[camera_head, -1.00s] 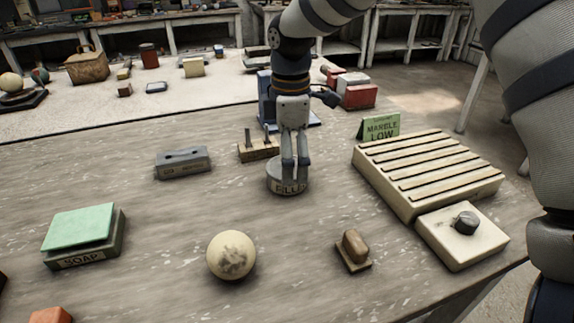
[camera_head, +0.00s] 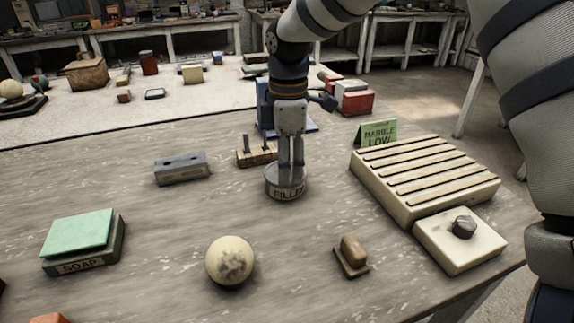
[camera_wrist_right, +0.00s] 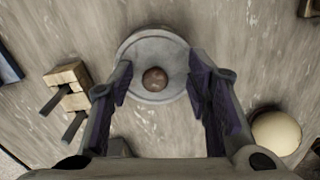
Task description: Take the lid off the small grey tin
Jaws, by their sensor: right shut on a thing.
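The small round grey tin (camera_head: 287,192) stands upright mid-table, with a dark label on its side reading roughly "FILLER". Its lid (camera_wrist_right: 150,52) is on it; in the right wrist view it is a pale disc with a brown round knob (camera_wrist_right: 155,79) at its centre. The fingers hide the knob in the head view. In the right wrist view a finger shows on each side of the knob. My left gripper is not in view.
A wooden block with dark pegs (camera_head: 256,154) stands just behind the tin, and a grey block (camera_head: 182,169) to its left. A pale ball (camera_head: 230,261), a small brown stamp-like piece (camera_head: 351,256) and a slatted rack (camera_head: 425,178) lie around. Table directly before the tin is clear.

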